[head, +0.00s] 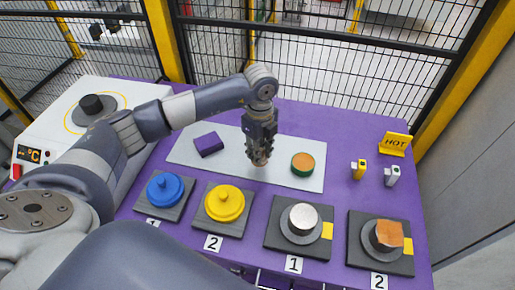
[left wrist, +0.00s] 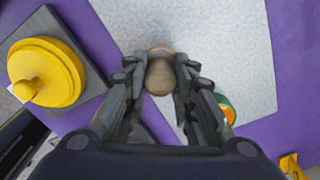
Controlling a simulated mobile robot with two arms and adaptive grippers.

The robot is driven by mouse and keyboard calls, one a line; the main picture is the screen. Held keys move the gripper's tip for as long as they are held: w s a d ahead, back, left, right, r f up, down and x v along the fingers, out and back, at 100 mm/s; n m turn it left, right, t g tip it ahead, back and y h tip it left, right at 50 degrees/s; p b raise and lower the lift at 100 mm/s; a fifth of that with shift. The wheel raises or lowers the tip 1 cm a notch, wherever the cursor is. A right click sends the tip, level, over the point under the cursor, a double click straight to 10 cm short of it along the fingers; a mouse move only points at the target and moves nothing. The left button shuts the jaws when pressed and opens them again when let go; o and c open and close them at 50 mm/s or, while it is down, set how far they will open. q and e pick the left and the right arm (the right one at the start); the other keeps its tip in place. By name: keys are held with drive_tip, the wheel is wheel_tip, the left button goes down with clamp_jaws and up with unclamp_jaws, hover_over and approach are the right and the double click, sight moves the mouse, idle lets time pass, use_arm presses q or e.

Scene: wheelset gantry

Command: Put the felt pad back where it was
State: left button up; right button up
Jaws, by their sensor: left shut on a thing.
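My left gripper (head: 259,150) points down over the middle of the light grey mat (head: 215,165). It is shut on a small tan, round piece (left wrist: 160,75), seen between the fingertips in the left wrist view. The piece's lower end (head: 260,161) shows just under the fingers in the head view; I cannot tell for sure whether it is the felt pad or whether it touches the mat. A green-rimmed disc with an orange-brown top (head: 302,163) lies on the mat right of the gripper. A purple block (head: 209,144) lies on its left. My right gripper is not in view.
Along the front stand a blue lid (head: 165,187), a yellow lid (head: 225,203), a silver cylinder (head: 303,218) and a copper-coloured piece (head: 389,234), each on a dark plate. A HOT sign (head: 395,143) and two small tags stand right. A white heater unit (head: 92,115) is left. Mesh fencing closes the back.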

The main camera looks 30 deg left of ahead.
use_arm(q)
drive_tip(key=shift+w+a+f, duration=0.15)
drive_tip(key=shift+w+a, duration=0.7)
drive_tip(key=shift+w, duration=0.2)
wheel_tip(320, 180, down, 3)
drive_tip(key=shift+r+p, duration=0.2)
drive_tip(key=shift+p, duration=0.5)
drive_tip(key=shift+f, duration=0.4)
drive_tip(key=shift+f, duration=0.1)
drive_tip(key=shift+f, duration=0.15)
drive_tip(key=o, duration=1)
drive_tip(key=shift+o, duration=0.2)
